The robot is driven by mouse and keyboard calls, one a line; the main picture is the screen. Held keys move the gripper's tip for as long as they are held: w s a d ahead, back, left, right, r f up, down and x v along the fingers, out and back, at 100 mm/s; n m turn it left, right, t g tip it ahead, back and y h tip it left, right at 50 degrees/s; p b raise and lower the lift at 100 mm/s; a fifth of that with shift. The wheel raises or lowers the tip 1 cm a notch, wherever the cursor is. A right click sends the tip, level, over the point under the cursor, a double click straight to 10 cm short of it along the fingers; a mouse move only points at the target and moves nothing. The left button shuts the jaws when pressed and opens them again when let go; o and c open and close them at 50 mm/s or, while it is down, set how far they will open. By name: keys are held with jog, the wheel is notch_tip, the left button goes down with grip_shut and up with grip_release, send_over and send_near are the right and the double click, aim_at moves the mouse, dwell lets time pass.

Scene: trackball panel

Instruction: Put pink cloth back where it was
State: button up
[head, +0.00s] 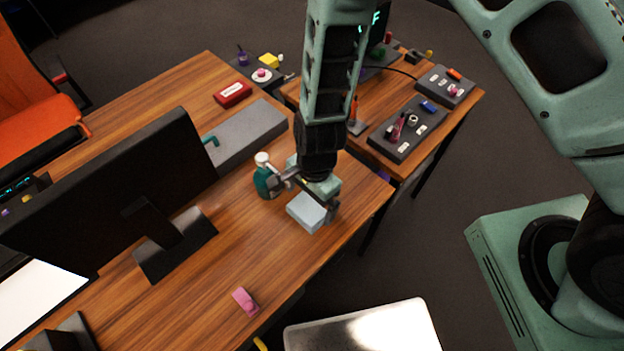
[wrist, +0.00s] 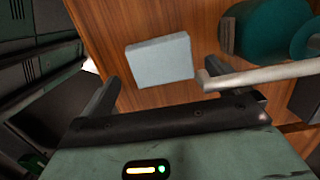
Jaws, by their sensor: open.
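A small pink item (head: 245,301) lies near the front edge of the wooden desk; it looks like the pink cloth, but it is too small to be sure. My gripper (head: 308,192) is open over the desk, well away from it, further back and to the right. A pale blue block (head: 306,213) lies just below my gripper. In the wrist view the block (wrist: 160,60) shows beyond the open fingers of my gripper (wrist: 175,92), with nothing held between them. The pink item is not in the wrist view.
A teal bottle with a white top (head: 264,178) stands close left of my gripper. Dark panels with small parts (head: 405,130) lie on the right table. The desk between block and pink item is clear.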

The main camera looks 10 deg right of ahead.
notch_tip(320, 180, up, 8)
notch_tip(320, 180, up, 13)
jog(key=n+y, duration=0.1)
jog(key=n, duration=0.8)
send_over(313, 205)
jog(key=s, duration=0.5)
jog(key=s+d+r+n+h, duration=0.1)
jog(key=s+d+r+n, duration=0.6)
jog(key=n, duration=0.3)
jog(key=shift+r+t+h, duration=0.3)
jog(key=shift+r+t, duration=0.05)
jog(key=shift+t, duration=0.05)
